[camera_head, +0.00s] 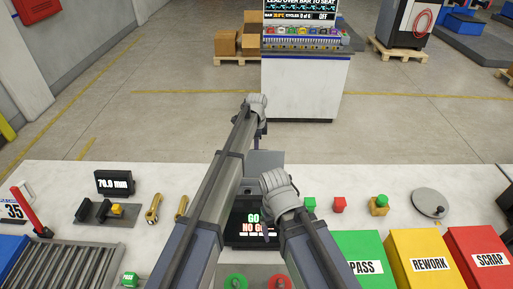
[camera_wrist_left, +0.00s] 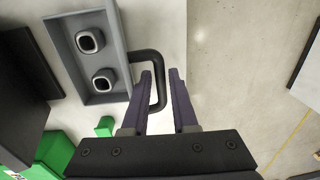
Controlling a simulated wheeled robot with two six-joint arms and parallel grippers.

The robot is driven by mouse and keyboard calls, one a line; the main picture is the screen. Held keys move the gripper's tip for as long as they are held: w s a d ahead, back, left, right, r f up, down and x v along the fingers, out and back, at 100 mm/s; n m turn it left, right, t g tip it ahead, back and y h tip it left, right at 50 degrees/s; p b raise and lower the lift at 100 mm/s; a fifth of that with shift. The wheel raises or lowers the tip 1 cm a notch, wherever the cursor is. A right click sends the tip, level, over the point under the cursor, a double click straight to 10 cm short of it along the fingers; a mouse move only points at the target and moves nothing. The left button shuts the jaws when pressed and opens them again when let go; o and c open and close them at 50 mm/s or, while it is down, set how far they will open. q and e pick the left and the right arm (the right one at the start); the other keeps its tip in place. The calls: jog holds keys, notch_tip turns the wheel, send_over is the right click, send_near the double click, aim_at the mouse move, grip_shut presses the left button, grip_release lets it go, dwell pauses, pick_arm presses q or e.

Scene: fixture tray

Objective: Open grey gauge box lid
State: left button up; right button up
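In the left wrist view the grey gauge box (camera_wrist_left: 78,58) has a raised rim, and two dark, pale-rimmed square pieces (camera_wrist_left: 90,40) show inside it. A black bent handle (camera_wrist_left: 160,70) sticks out from its right side. My left gripper (camera_wrist_left: 160,73) has its fingers apart, one on each side of the handle's outer bar; a narrow gap seems to show. In the head view a grey panel (camera_head: 265,160) stands at the table's far edge, partly behind my left arm. My left gripper (camera_head: 262,131) points down beyond it. My right gripper (camera_head: 270,232) is low over a dark display; its fingers are unclear.
The dark display (camera_head: 242,232) reads GO / NO GO. Green PASS (camera_head: 362,255), yellow REWORK (camera_head: 425,255) and red SCRAP (camera_head: 483,255) bins stand at right. A gauge readout (camera_head: 114,183) and brass parts (camera_head: 153,208) are left.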

pick_arm(q)
jog(key=r+p, duration=0.4)
jog(key=r, duration=0.1)
jog(key=r+p, duration=0.2)
jog(key=p, duration=0.1)
jog(key=shift+s+r, duration=0.25)
jog(key=shift+r, duration=0.05)
pick_arm(e)
notch_tip(320, 180, up, 7)
jog(key=shift+r, duration=0.2)
pick_arm(q)
jog(key=shift+f, duration=0.1)
